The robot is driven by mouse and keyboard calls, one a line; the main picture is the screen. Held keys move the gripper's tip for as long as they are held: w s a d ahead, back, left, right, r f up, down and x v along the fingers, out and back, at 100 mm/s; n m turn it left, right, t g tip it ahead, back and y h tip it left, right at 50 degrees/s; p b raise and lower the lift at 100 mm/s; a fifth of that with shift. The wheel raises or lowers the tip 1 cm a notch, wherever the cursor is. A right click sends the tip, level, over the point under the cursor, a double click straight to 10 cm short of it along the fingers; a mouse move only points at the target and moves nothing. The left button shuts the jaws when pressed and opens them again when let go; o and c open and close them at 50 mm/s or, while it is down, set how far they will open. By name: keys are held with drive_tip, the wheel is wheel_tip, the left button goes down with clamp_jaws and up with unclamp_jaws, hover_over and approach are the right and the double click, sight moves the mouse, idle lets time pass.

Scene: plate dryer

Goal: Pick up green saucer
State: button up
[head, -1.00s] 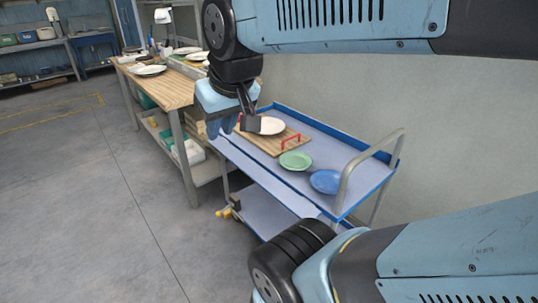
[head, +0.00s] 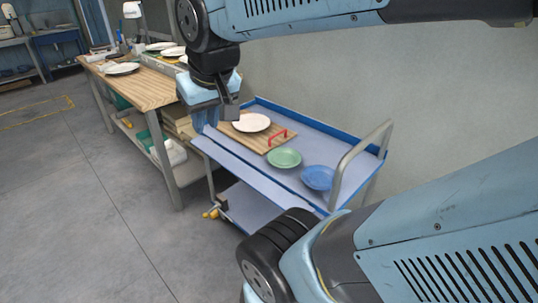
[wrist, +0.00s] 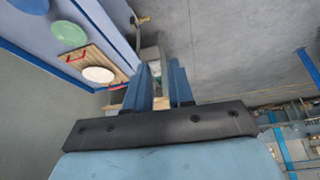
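The green saucer (head: 284,158) lies on the top shelf of the blue trolley (head: 240,157), between a wooden board and a blue plate. It also shows at the upper left of the wrist view (wrist: 68,32). My gripper (head: 205,120) hangs over or beside the trolley's left end, to the left of the saucer and apart from it. In the wrist view my two blue fingers (wrist: 161,88) stand apart with nothing between them, so the gripper is open and empty.
A wooden board (head: 255,137) with red handles carries a white plate (head: 251,122). The blue plate (head: 318,178) lies to the saucer's right, near the trolley's metal handle (head: 362,160). A wooden workbench (head: 150,90) stands left. A wall runs behind the trolley.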

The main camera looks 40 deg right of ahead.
drive_tip(key=w+d+f+m+g+h, duration=0.3)
drive_tip(key=w+d+f+g, duration=0.1)
drive_tip(key=w+d+f, duration=0.35)
drive_tip(key=h, duration=1.1)
hover_over(266, 165)
drive_tip(key=a, duration=1.3)
wheel_tip(266, 165, down, 28)
drive_tip(key=shift+g, duration=0.3)
drive_tip(key=x, duration=1.3)
drive_tip(key=shift+s+d, duration=0.2)
drive_tip(key=shift+d, duration=0.2)
drive_tip(key=shift+c, duration=0.4)
clamp_jaws()
